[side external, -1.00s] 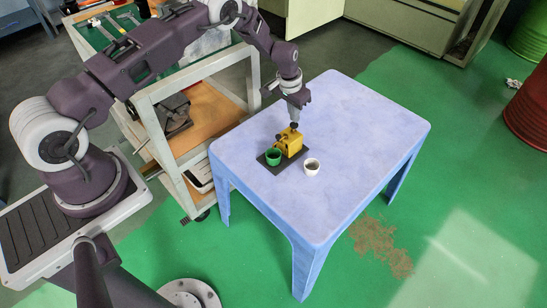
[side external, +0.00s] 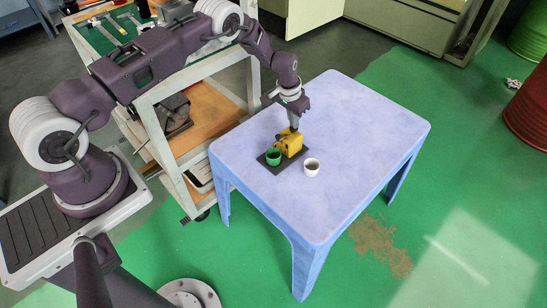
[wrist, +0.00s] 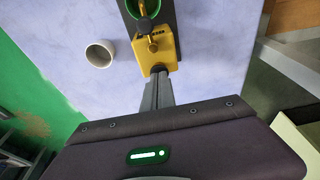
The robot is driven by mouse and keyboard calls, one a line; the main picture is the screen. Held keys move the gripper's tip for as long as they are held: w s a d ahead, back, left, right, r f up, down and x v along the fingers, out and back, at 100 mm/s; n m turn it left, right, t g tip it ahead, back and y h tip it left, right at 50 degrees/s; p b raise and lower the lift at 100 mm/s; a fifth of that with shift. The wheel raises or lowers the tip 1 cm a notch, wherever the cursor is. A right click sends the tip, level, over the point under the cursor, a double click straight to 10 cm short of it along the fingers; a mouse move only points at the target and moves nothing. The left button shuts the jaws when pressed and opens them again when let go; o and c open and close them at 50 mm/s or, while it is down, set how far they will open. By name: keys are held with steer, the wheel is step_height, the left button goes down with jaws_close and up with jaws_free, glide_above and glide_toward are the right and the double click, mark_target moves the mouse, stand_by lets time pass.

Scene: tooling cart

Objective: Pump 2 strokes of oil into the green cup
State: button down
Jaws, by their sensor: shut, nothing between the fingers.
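The yellow oil pump (side external: 290,145) stands on a dark mat (side external: 283,166) on the blue table; it also shows in the wrist view (wrist: 153,52). The green cup (side external: 273,159) is on the mat at the pump's left, and in the wrist view the brass spout (wrist: 143,22) reaches over it (wrist: 132,8). A white cup (side external: 311,169) stands on the table off the mat, right of the pump. My gripper (side external: 293,129) is shut and empty, pointing down at the pump's top end. Its fingertips (wrist: 158,76) hide the contact there, so I cannot tell how far the top is pressed.
The blue table (side external: 370,120) is otherwise clear, with free room to the right and back. A tooling cart (side external: 205,85) with tools and shelves stands close at the table's left. A red drum (side external: 530,110) is on the floor far right.

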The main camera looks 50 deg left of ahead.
steer(key=shift+r, duration=1.4)
steer(key=s+d+r+t, duration=0.1)
steer(key=s+r, duration=0.1)
steer(key=r, duration=1)
steer(key=s+d+r, duration=0.2)
steer(key=r, duration=0.9)
steer(key=s+d+r, duration=0.2)
steer(key=s+r, duration=0.9)
steer(key=r, duration=0.1)
steer(key=s+d+r+t, duration=0.1)
steer(key=s, duration=1.2)
steer(key=s+d+r+t, duration=0.1)
steer(key=s+r, duration=0.1)
steer(key=s, duration=1.1)
steer(key=shift+s+d, duration=0.25)
steer(key=shift+d, duration=0.05)
